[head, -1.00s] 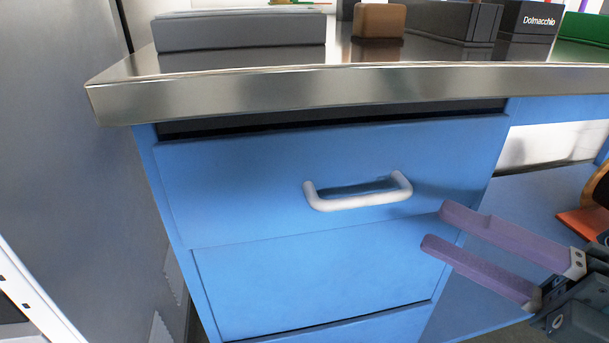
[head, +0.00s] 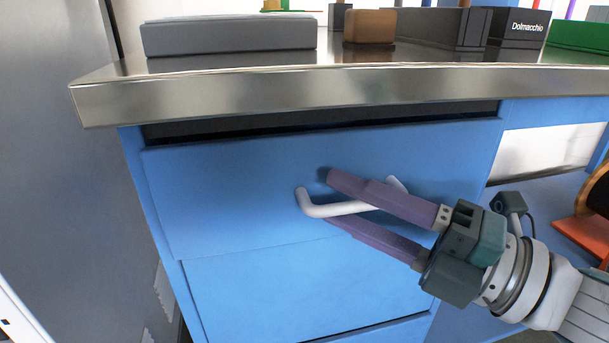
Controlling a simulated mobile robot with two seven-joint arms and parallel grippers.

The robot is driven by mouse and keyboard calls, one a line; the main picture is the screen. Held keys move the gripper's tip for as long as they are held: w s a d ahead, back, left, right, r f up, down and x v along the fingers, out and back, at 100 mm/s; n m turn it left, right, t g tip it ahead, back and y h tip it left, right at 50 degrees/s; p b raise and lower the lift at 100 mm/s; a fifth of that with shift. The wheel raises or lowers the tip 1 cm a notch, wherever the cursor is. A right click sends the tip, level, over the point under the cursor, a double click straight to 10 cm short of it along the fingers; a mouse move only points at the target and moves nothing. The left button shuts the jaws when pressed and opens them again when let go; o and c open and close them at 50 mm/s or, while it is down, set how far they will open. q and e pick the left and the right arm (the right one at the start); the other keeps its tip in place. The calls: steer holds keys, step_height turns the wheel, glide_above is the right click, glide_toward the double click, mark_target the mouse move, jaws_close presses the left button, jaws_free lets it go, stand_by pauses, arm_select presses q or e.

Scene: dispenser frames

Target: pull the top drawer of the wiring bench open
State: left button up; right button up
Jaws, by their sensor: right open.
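The wiring bench's top drawer (head: 220,190) has a blue front and looks closed, with a dark gap above it under the metal top. Its white bar handle (head: 318,208) is partly hidden by my right gripper. My right gripper (head: 330,197) comes in from the right, with its purple fingers apart. One finger passes above the handle bar and the other below it, so the bar lies between them. I cannot tell whether either finger touches the bar. My left gripper is not in view.
The steel bench top (head: 200,95) overhangs the drawer. On it are a grey flat box (head: 230,36), a brown block (head: 369,26) and a dark Dolmacchio box (head: 518,28). A second blue drawer (head: 270,285) lies below. A grey panel (head: 60,190) stands at the left.

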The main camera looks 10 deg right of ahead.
steer(key=shift+c, duration=0.2)
jaws_close()
stand_by(1.1)
